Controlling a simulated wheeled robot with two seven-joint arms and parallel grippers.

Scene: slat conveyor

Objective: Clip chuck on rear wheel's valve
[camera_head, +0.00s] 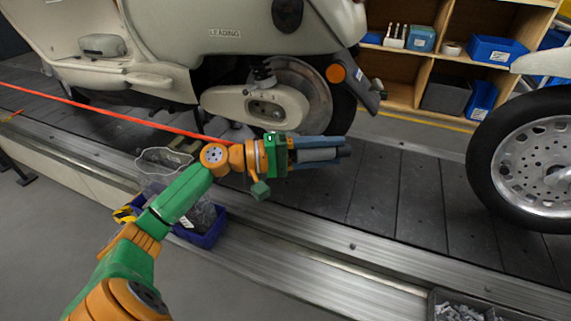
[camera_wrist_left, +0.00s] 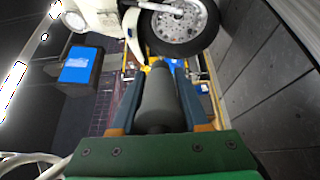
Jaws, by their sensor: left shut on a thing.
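My left gripper (camera_head: 335,149) is shut on a grey cylinder with a dark end, which looks like the chuck (camera_head: 316,154). It lies lengthwise between the blue fingers, pointing right. In the left wrist view the grey chuck (camera_wrist_left: 158,102) sits between both fingers of the gripper (camera_wrist_left: 160,85). The cream scooter's rear wheel (camera_head: 344,112) is behind and above the gripper, partly hidden by the swingarm cover and brake disc. The chuck is apart from this wheel. I cannot make out the valve. My right gripper is not in view.
A red hose (camera_head: 110,112) runs from the left toward my left wrist. Another vehicle's wheel (camera_head: 528,160) stands at the right on the slat conveyor (camera_head: 400,195). A blue bin (camera_head: 207,232) stands below my forearm. Wooden shelves (camera_head: 410,70) stand behind. Slats right of the gripper are clear.

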